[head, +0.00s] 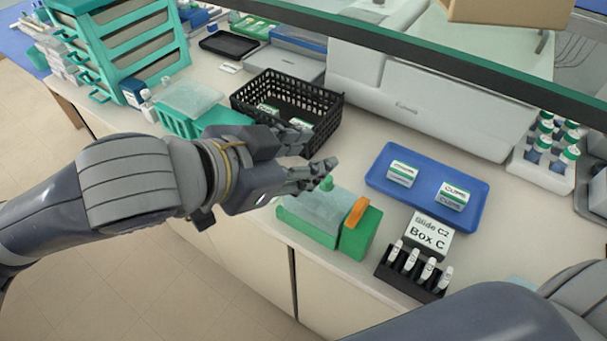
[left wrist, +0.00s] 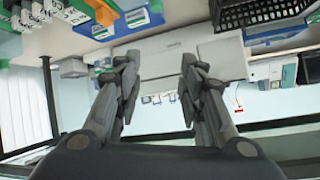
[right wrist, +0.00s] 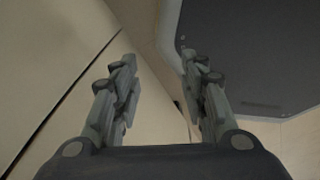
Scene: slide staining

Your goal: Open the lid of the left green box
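Two green boxes show in the head view. The left green box (head: 190,120) has a pale translucent lid (head: 188,96), which looks shut, and stands behind my left forearm. A second green box (head: 357,237) with a translucent top, a green knob (head: 327,184) and an orange clip (head: 356,211) stands at the counter's front edge. My left gripper (head: 318,150) is open and empty, above and just behind this second box; it also shows in the left wrist view (left wrist: 160,62). My right gripper (right wrist: 158,65) is open and empty, facing a pale cabinet front.
A black basket (head: 330,107) lies just behind my left gripper. A blue tray (head: 380,180) with two small boxes is right of it. A black tube rack (head: 393,274) and a "Box C" card (head: 428,236) stand at front right. A teal rack (head: 125,45) stands far left.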

